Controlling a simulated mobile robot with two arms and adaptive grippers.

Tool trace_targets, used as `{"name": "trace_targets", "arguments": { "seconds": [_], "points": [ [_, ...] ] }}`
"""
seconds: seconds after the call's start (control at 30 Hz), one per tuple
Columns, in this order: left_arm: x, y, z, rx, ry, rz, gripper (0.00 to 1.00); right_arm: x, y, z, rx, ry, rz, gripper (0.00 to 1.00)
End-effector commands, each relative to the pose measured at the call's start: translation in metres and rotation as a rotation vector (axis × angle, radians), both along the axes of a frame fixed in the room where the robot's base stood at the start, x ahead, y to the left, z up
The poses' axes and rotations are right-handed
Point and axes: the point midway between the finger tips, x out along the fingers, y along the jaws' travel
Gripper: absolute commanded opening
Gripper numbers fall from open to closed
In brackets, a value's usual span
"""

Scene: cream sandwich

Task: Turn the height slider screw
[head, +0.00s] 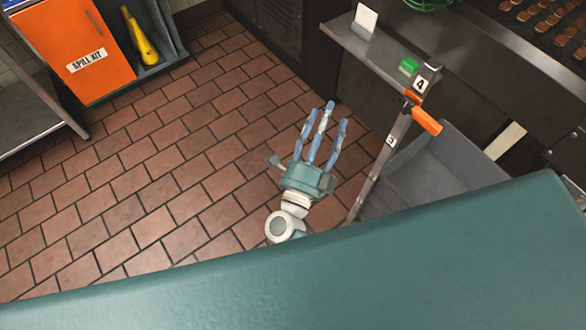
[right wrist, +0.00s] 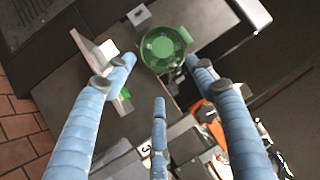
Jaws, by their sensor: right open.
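An orange handle (head: 426,120), likely the height slider screw, sticks out from the upper part of a slanting metal post (head: 385,155). The post has number labels "4" and "3". In the right wrist view an orange part (right wrist: 203,112) shows partly, behind the right-hand finger. My right gripper (head: 326,118) is open and empty, its three blue fingers spread. In the head view it is left of the post and apart from the handle. The spread fingers fill much of the right wrist view (right wrist: 160,78). My left gripper is not in view.
A metal ledge (head: 345,38) holds a white card (head: 364,18) and a green block (head: 409,66). A grey bin (head: 445,175) stands right of the post. A green round item (right wrist: 162,48) lies beyond the fingers. Open tiled floor (head: 150,190) is at left.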

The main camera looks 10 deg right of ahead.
Motion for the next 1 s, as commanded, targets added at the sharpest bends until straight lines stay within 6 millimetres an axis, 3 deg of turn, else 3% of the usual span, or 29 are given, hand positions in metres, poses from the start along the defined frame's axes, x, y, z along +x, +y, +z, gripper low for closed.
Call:
{"name": "trace_targets", "arguments": {
  "seconds": [0.47, 1.0],
  "points": [
    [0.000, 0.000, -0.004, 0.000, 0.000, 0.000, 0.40, 0.018, 0.045, -0.084, -0.309, 0.258, 0.241, 0.55],
    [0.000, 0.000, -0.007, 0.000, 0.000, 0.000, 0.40, 0.006, 0.076, -0.179, -0.551, 0.502, 0.451, 0.55]
  ]
}}
